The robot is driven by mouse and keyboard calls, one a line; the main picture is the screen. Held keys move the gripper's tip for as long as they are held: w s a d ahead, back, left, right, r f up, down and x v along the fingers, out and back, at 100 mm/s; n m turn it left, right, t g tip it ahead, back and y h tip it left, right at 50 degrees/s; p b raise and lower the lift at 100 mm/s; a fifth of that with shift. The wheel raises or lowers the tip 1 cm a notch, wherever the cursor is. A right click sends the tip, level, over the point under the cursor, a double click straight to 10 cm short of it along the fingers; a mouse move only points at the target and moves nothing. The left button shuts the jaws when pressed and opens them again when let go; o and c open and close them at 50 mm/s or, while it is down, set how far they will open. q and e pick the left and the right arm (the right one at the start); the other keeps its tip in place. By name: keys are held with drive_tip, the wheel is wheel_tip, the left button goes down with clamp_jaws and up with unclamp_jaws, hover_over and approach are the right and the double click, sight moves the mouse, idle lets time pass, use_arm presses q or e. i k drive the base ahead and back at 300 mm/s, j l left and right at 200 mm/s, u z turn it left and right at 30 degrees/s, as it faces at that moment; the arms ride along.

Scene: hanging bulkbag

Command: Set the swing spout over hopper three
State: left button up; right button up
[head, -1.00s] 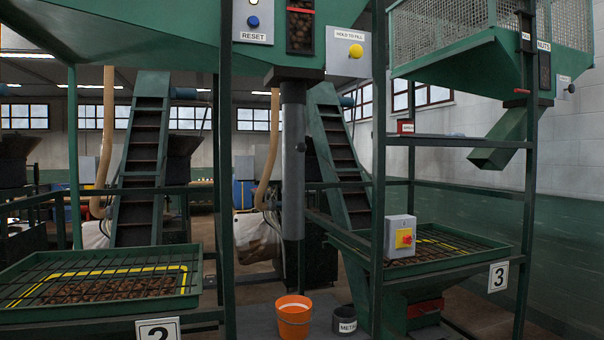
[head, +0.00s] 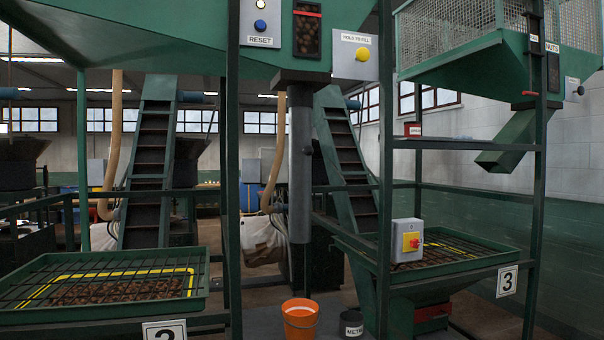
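A grey vertical spout pipe (head: 301,175) hangs from the green overhead bin (head: 190,40) in the middle of the head view. A small knob shows on its side, and its lower end is above the floor near an orange bucket (head: 299,320). Hopper three (head: 490,258) is the green, grated tray at the right, marked by a white "3" sign (head: 507,281). The pipe is left of hopper three, not above it. A slanted green chute (head: 510,142) at the upper right points down to the left, above and behind hopper three. Neither gripper is in view.
Hopper two (head: 110,285), with a grate and brown contents, stands at the left. Green posts (head: 385,180) frame the middle. A dark "METAL" pot (head: 351,324) stands beside the bucket.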

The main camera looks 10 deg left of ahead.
sight(299, 97)
drive_tip(key=i+l, duration=0.2)
drive_tip(key=i, duration=0.2)
drive_tip(key=i+l, duration=0.15)
drive_tip(key=i, duration=0.3)
drive_tip(key=i+l, duration=0.2)
drive_tip(key=i, duration=0.2)
